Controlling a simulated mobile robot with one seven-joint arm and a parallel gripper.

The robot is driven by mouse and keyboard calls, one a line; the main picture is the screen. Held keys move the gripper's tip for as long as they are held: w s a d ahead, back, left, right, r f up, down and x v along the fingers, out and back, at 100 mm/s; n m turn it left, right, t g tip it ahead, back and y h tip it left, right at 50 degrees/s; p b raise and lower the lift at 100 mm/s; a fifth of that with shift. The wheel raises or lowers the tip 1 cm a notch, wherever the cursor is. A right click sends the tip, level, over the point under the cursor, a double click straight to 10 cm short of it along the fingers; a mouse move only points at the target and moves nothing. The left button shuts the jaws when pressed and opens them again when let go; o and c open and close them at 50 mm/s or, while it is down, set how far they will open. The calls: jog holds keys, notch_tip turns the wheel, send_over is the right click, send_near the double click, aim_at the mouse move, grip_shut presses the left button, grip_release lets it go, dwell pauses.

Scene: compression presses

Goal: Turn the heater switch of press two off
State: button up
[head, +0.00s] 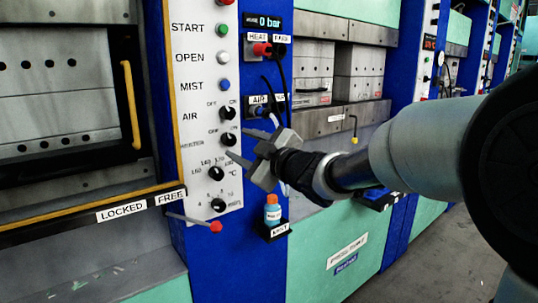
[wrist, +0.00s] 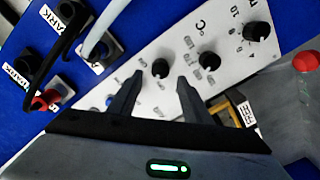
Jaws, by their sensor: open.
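The heater switch (head: 228,139) is a small black knob on the white control panel (head: 194,148), under the air switch (head: 228,113) and above the temperature knob (head: 216,173). In the wrist view the panel appears turned over, and the heater switch (wrist: 160,68) shows between my fingertips. My gripper (head: 250,138) is open and empty, just right of the knob in the head view. In the wrist view my gripper (wrist: 159,77) has one finger on each side of the knob. I see no contact with it. Which way the knob points is too small to tell.
A red-tipped lever (head: 215,226) sticks out below the panel. A small blue bottle with an orange cap (head: 272,209) stands in a holder below my gripper. Cables hang from sockets (head: 262,49) on the blue column. The grey floor (head: 420,255) at right is clear.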

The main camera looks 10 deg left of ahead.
jog(key=p+v, duration=0.1)
jog(key=v, duration=1.1)
jog(key=shift+s+d+p, duration=0.25)
jog(key=shift+s+p, duration=0.05)
jog(key=w+d+m+t+h, duration=0.25)
jog(key=d+m+h, duration=0.5)
jog(key=d, duration=0.45)
jog(key=s+d+f+m+g+h, duration=0.1)
jog(key=s+d+f+m+h, duration=0.15)
jog(key=d, duration=0.25)
jog(key=s+d+f+m+h, duration=0.2)
jog(key=s+d+m+h, duration=0.1)
jog(key=s+d+h, duration=0.15)
jog(key=s+d+f+m+g, duration=0.25)
jog(key=s+f+g, duration=0.2)
jog(key=s, duration=0.45)
jog(key=s+d+f+m+g, duration=0.1)
jog(key=s+f+m+g, duration=0.3)
jog(key=s, duration=0.5)
notch_tip(320, 180, up, 23)
jog(key=t+p, duration=0.1)
jog(key=p, duration=2.3)
jog(key=shift+s+a+y, duration=0.2)
jog(key=shift+y, duration=0.15)
jog(key=shift+n, duration=0.25)
